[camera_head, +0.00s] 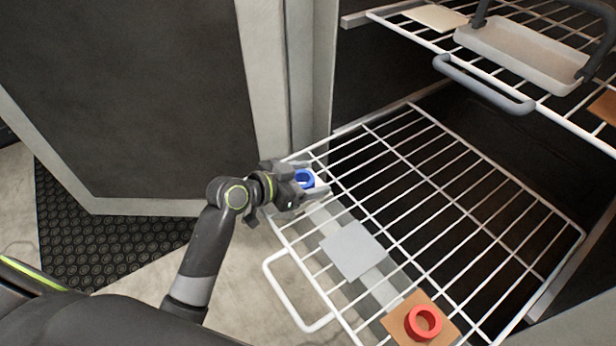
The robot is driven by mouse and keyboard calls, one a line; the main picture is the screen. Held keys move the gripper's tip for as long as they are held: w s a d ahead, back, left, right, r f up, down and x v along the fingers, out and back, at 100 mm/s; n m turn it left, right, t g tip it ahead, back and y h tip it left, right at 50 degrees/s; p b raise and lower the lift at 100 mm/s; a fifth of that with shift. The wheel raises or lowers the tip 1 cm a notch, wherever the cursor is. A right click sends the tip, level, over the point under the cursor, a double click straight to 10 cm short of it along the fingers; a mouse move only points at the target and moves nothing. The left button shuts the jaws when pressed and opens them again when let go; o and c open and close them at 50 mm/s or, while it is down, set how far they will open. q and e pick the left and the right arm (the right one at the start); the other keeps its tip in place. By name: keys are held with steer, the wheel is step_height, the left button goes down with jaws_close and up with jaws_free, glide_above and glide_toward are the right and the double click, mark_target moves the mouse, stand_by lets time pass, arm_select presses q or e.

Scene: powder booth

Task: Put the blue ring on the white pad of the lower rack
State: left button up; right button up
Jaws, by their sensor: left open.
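The blue ring (305,178) is at the left rear part of the pulled-out white wire lower rack (430,195). My left gripper (300,186) is open at the ring, with its fingers close around it and partly hiding it. A small pale surface shows beside and below the ring; I cannot tell whether it is a pad or part of the gripper. A pale grey-white square pad (353,250) lies bare on the same rack, nearer the front handle. My right gripper is not in view.
A red ring (423,322) sits on a brown pad (398,328) at the rack's near end. The upper rack (560,100) overhangs at right, holding a handled white tray (520,55), a cream pad (436,17) and a brown pad (604,106). The lower rack's right part is clear.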

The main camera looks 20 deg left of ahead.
arm_select(q)
steer(key=shift+r, duration=0.15)
steer(key=p+v, duration=0.1)
steer(key=v, duration=0.9)
steer(key=shift+a+p, duration=0.1)
steer(key=shift+p, duration=0.3)
steer(key=shift+v, duration=0.9)
steer(key=shift+s, duration=0.1)
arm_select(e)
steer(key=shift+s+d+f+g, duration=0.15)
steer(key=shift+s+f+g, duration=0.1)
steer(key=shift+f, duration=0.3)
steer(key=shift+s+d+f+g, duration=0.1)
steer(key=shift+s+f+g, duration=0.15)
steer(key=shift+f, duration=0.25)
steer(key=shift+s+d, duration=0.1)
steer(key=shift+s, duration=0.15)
